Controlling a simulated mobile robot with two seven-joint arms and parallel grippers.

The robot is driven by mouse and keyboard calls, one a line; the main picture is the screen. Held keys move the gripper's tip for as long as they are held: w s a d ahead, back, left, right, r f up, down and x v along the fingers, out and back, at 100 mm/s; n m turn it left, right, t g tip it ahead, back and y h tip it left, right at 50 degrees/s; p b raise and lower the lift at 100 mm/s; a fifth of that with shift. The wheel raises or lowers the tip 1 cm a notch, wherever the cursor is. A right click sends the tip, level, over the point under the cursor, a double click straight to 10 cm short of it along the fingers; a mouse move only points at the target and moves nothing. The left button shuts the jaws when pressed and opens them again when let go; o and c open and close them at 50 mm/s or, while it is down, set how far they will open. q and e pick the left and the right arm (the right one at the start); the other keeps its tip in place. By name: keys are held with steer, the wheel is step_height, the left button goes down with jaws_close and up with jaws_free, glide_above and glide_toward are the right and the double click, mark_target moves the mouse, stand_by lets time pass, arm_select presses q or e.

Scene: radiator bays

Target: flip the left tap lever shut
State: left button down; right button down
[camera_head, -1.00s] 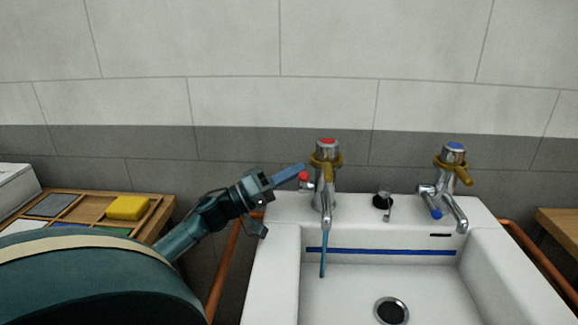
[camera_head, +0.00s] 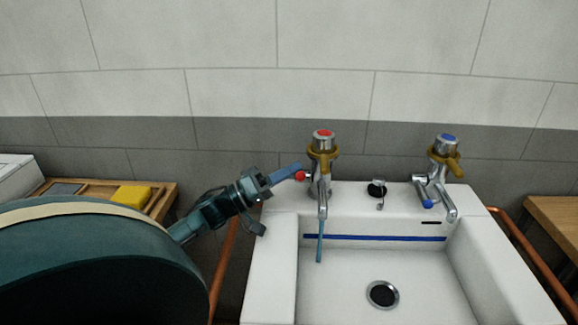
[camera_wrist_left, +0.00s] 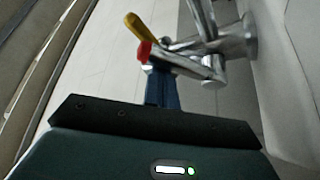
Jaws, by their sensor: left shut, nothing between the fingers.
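The left tap (camera_head: 323,165) is chrome with a red-marked top and a yellow-brown collar. A thin blue stream of water (camera_head: 319,240) runs from its spout into the basin. Its side lever has a red end (camera_head: 300,175) and sticks out to the left; the red end also shows in the left wrist view (camera_wrist_left: 144,50). My left gripper (camera_head: 298,168) is shut and empty, with its blue fingertips right beside the red end. In the left wrist view the fingers (camera_wrist_left: 162,90) overlap the lever; I cannot tell whether they touch. My right gripper is out of view.
The right tap (camera_head: 440,175) has a blue-marked top and a blue-ended lever pointing down. A small black and chrome fitting (camera_head: 377,189) sits between the taps on the white sink (camera_head: 275,245). A wooden tray with a yellow sponge (camera_head: 131,196) is at left. A tiled wall stands behind.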

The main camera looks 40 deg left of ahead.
arm_select(q)
steer(key=shift+f, duration=0.1)
steer(key=v, duration=1.3)
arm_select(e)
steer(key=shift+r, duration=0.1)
arm_select(q)
steer(key=w+r+m+g+h, duration=0.1)
steer(key=w+g, duration=0.1)
steer(key=w+d+m+g+h, duration=0.1)
steer(key=w+m+h, duration=0.1)
steer(key=w+d+r+m+g+h, duration=0.1)
steer(key=w+m+g+h, duration=0.1)
steer(key=shift+d+r+g, duration=0.2)
steer(key=shift+r+g, duration=0.1)
steer(key=shift+w+a+r+m+g, duration=0.3)
steer(key=shift+a+r+m+g, duration=0.15)
steer(key=shift+a+r+m, duration=0.15)
steer(key=shift+w+a+r+m+g, duration=0.25)
steer(key=shift+a+r+m+g, duration=0.2)
steer(key=shift+a+r+m, duration=0.1)
steer(key=a+r+m+g+y, duration=0.1)
steer(key=a+r, duration=0.3)
steer(key=a, duration=0.1)
steer(key=shift+s+a+r, duration=0.3)
steer(key=shift+s, duration=0.1)
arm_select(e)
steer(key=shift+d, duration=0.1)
